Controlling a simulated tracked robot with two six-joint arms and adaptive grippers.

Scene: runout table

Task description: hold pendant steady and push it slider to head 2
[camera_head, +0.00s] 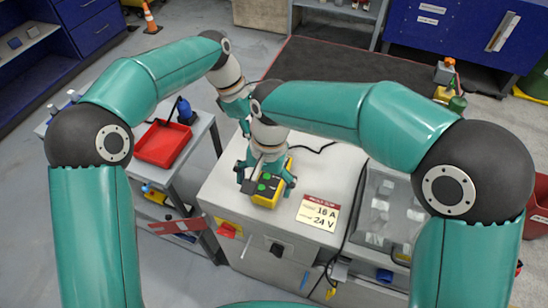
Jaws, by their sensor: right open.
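The pendant (263,201) is a yellow box with a dark face and green buttons, standing on the pale cabinet top. My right gripper (266,184) is open just above it, with teal fingers on either side of its upper part. I cannot tell whether they touch it. The slider and its head markings are too small to make out. My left gripper (244,124) is behind my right wrist, beyond the pendant. Its fingers are mostly hidden, so its opening does not show.
A card (318,212) reading 16 A and 24 V lies right of the pendant. A clear-sided bin (383,205) is at right. A red tray (163,144) sits on a side cart at left.

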